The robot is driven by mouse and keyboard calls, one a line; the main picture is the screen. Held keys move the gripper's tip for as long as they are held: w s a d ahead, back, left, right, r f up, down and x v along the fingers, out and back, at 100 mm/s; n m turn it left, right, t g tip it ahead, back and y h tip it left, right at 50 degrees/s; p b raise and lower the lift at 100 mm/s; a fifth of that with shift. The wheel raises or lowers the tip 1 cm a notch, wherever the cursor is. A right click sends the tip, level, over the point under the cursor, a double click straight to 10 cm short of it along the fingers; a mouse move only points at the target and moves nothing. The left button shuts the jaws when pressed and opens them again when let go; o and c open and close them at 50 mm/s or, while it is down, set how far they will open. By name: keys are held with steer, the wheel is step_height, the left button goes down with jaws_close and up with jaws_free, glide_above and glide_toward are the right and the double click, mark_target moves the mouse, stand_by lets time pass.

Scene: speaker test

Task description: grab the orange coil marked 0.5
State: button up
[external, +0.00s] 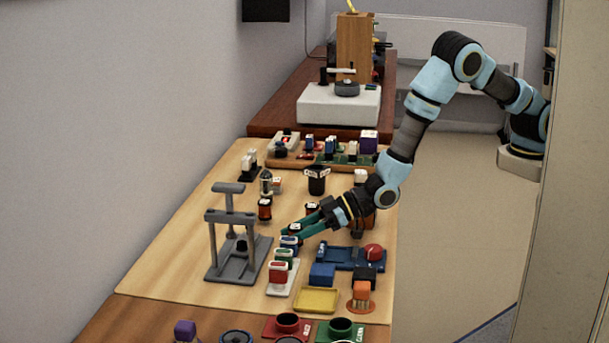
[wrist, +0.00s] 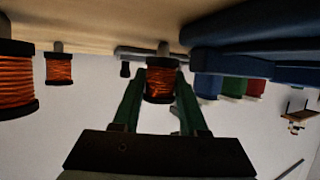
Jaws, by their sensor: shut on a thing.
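An orange wire coil with black end flanges (wrist: 161,82) sits between the two green fingers of my gripper (wrist: 160,90) in the wrist view. My gripper is shut on this coil. In the external view my gripper (external: 297,229) is low over the wooden table, and the held coil is mostly hidden by the fingers. Two more orange coils, a near one (wrist: 15,82) and a farther one (wrist: 59,69), stand to the left in the wrist view. Another orange coil (external: 265,210) stands left of the gripper in the external view. I cannot read any coil's marking.
A grey press frame (external: 211,245) stands left of my gripper. A white rack (external: 283,289) with blue, green and red blocks is just in front. A blue tray (external: 335,263) lies to the right. A black cup (external: 317,186) stands behind.

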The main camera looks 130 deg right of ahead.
jaws_close()
steer(key=shift+r, duration=0.15)
